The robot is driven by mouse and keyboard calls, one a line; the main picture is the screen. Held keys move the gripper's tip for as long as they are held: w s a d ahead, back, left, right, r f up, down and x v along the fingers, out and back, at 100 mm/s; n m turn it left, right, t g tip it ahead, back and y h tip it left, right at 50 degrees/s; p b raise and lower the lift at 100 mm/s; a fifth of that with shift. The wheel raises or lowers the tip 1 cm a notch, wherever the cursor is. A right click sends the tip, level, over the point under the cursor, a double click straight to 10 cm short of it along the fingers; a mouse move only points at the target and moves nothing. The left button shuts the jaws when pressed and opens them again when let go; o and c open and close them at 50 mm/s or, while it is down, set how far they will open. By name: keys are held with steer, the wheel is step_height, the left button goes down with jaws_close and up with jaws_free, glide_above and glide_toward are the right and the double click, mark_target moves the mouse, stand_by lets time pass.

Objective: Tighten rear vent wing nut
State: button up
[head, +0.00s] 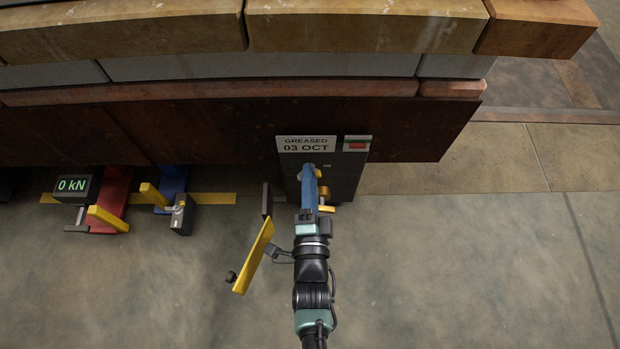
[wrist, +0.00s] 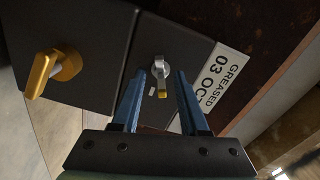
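My gripper (wrist: 160,90) has two blue fingers, spread apart with nothing held between them. In the head view my gripper (head: 310,172) is over the dark box (head: 347,180). A small grey lever with a yellow tip (wrist: 160,76) stands on the dark face, seen between and beyond my fingertips in the wrist view; contact is not visible. A gold wing-shaped knob (wrist: 54,73) sits on the neighbouring dark panel, left of my fingers. A gold part (head: 323,191) shows just right of my gripper in the head view. I cannot tell for certain which part is the rear vent wing nut.
A yellow bar with a dark ball (head: 254,257) juts out left of my arm. A "0 kN" display (head: 73,186) stands farther left. Floor on the right is clear.

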steer(key=s+p, duration=0.5)
steer(key=s, duration=0.8)
steer(key=shift+p, duration=0.4)
